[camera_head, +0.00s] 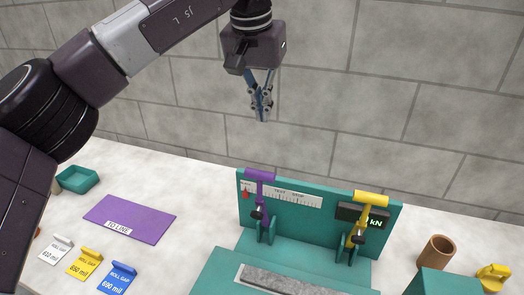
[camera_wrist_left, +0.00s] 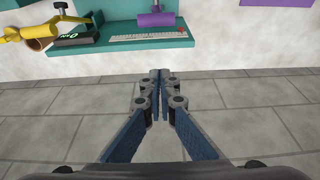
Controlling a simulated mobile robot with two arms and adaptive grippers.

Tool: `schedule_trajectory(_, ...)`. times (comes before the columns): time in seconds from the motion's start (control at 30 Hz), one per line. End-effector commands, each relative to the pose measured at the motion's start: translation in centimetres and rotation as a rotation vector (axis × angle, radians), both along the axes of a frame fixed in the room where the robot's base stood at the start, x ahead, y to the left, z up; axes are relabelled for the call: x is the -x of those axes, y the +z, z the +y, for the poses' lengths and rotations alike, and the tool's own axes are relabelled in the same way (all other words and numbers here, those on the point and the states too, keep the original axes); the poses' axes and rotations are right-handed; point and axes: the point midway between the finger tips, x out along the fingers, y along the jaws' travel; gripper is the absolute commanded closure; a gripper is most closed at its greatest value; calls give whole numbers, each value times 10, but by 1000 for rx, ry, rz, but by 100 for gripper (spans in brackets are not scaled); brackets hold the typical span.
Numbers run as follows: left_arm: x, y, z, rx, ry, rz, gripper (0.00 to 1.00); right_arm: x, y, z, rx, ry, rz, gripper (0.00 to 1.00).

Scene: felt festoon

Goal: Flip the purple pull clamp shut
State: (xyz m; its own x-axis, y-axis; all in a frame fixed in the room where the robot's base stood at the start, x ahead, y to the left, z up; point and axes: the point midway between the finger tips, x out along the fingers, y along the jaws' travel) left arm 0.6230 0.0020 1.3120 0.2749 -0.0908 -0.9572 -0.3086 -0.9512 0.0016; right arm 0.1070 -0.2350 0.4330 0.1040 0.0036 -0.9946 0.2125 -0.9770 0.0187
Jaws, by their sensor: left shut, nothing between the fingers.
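The purple pull clamp (camera_head: 260,177) stands on the left part of the teal fixture (camera_head: 300,239), its T-shaped handle raised with the crossbar at the top. Its purple handle also shows at the top of the left wrist view (camera_wrist_left: 157,19). My left gripper (camera_head: 263,118) is shut and empty, pointing down in the air above the clamp, clearly apart from it. Its closed fingertips show in the left wrist view (camera_wrist_left: 159,73). My right gripper is in neither view.
A yellow clamp (camera_head: 371,198) stands right of the purple one, before a small kN display (camera_head: 376,223). A brown cup (camera_head: 438,251) stands at the right. A purple mat (camera_head: 130,219), several tags and a teal tray (camera_head: 78,179) lie left. A grey wall is behind.

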Motion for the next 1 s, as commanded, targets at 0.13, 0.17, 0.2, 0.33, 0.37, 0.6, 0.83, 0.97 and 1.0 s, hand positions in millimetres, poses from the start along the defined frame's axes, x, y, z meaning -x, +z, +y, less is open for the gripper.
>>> schedule_trajectory(0.13,0,1,0,1,-1,-1,100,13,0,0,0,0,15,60)
schedule_trajectory(0.17,0,1,0,1,-1,-1,100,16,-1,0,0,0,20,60)
schedule_trajectory(0.2,0,0,0,1,0,-1,100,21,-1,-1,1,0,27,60)
schedule_trajectory(0.33,-2,-7,-1,0,0,1,100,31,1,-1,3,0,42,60)
schedule_trajectory(0.37,-3,-10,-1,0,0,1,100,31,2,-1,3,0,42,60)
schedule_trajectory(0.6,-15,-53,-5,1,-1,4,100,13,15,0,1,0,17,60)
schedule_trajectory(0.83,-25,-97,-8,1,-2,1,100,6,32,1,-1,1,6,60)
schedule_trajectory(0.97,-12,-103,-4,0,-3,0,100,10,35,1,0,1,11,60)
schedule_trajectory(1.0,-9,-106,-3,1,-2,0,100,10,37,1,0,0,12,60)
